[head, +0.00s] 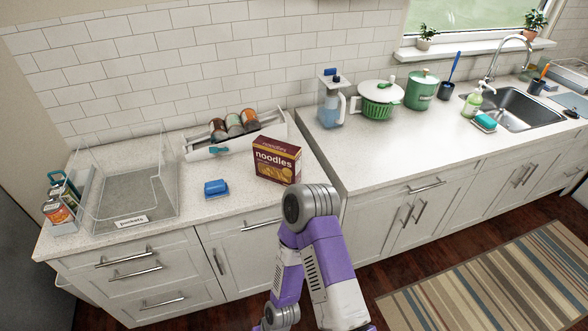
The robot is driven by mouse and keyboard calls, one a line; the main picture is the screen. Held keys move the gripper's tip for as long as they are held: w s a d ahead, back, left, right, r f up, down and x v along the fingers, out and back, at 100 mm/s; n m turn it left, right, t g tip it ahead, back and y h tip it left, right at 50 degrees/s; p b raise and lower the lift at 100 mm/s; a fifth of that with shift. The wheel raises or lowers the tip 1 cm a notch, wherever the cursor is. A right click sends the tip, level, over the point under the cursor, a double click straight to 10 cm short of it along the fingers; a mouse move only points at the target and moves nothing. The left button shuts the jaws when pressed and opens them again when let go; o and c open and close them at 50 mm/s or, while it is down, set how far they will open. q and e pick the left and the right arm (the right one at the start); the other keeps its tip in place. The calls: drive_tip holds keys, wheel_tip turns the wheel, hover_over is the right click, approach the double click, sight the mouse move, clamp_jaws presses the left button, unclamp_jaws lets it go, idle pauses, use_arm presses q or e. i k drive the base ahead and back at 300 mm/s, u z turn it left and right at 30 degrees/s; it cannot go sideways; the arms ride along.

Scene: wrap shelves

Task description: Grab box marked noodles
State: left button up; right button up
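The noodles box (277,160) is dark maroon with a yellow picture and the word "noodles" on its front. It stands upright on the left counter, near its right end, front face toward me. Part of one of my arms, purple and white with a grey joint, rises in front of the counter just below and right of the box. It appears apart from the box, and I cannot tell which arm it is. Neither gripper shows in the head view.
A blue sponge-like block (216,188) lies left of the box. Behind it is a white rack (205,154) with several cans. A clear bin (150,205) labelled "packets" stands at left. A blender (331,102), colander (379,99) and green pot (421,90) stand on the right counter.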

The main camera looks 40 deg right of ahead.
sight(277, 160)
drive_tip(key=z, duration=1.05)
drive_tip(key=i, duration=0.1)
drive_tip(key=z, duration=0.15)
